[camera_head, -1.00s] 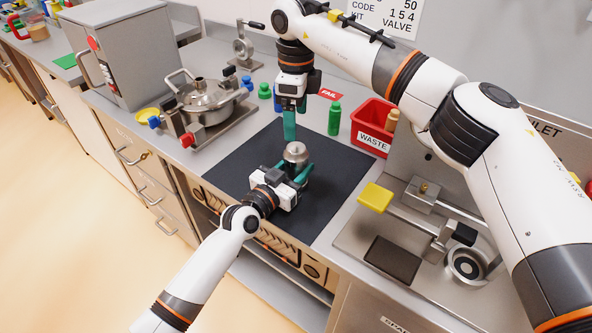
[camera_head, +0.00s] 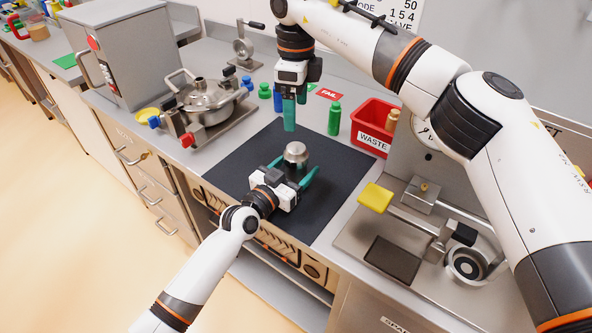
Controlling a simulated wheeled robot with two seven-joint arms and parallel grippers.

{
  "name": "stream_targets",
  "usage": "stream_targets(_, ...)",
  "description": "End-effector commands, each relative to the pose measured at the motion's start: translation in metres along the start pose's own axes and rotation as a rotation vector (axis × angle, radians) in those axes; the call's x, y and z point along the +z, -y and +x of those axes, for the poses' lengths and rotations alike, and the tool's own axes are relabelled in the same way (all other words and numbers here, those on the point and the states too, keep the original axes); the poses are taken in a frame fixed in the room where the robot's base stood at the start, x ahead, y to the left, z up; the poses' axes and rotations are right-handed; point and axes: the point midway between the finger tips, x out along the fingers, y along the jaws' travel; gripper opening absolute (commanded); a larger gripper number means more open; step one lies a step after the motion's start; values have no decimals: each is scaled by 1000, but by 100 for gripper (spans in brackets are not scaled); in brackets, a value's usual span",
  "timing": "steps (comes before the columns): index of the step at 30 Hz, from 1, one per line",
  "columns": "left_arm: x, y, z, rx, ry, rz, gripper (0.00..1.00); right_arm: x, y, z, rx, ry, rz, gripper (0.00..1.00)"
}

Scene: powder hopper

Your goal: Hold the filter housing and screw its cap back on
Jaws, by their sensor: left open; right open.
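The filter housing (camera_head: 295,154) is a small metal cylinder standing upright on the black mat (camera_head: 335,183). Its top looks closed by a metal piece; I cannot tell whether this is the cap or how it sits. My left gripper (camera_head: 296,172) is low over the mat, open, with its teal fingers on either side of the housing; contact is not clear. My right gripper (camera_head: 289,122) points down, open and empty, above the mat behind the housing and apart from it.
A red waste bin (camera_head: 373,128) and a green bottle (camera_head: 334,118) stand behind the mat at right. A metal pot (camera_head: 207,98) stands at back left. A metal fixture with a yellow block (camera_head: 375,197) is at right. The mat's right part is clear.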

Motion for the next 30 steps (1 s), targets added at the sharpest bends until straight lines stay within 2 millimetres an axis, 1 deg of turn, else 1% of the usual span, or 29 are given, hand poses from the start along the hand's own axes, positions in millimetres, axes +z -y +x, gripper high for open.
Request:
stream_targets(5, -2, 0, -22, 1, -3, -1, 71, 0, 0, 0, 0, 0, 0, 80)
stream_targets(12, -3, -1, -75, 1, -3, 1, 71, 0, 0, 2, 0, 0, 0, 80)
stream_targets(15, -2, 0, -93, 0, -4, 1, 71, 0, 0, 3, 0, 0, 0, 80)
stream_targets(18, -2, -1, -107, 1, -3, 0, 71, 0, 0, 4, 0, 0, 0, 80)
stream_targets(23, -1, 0, -118, 0, -2, -1, 71, 0, 0, 5, 0, 0, 0, 80)
stream_targets(30, -1, 0, -119, 0, -2, -1, 71, 0, 0, 4, 0, 0, 0, 80)
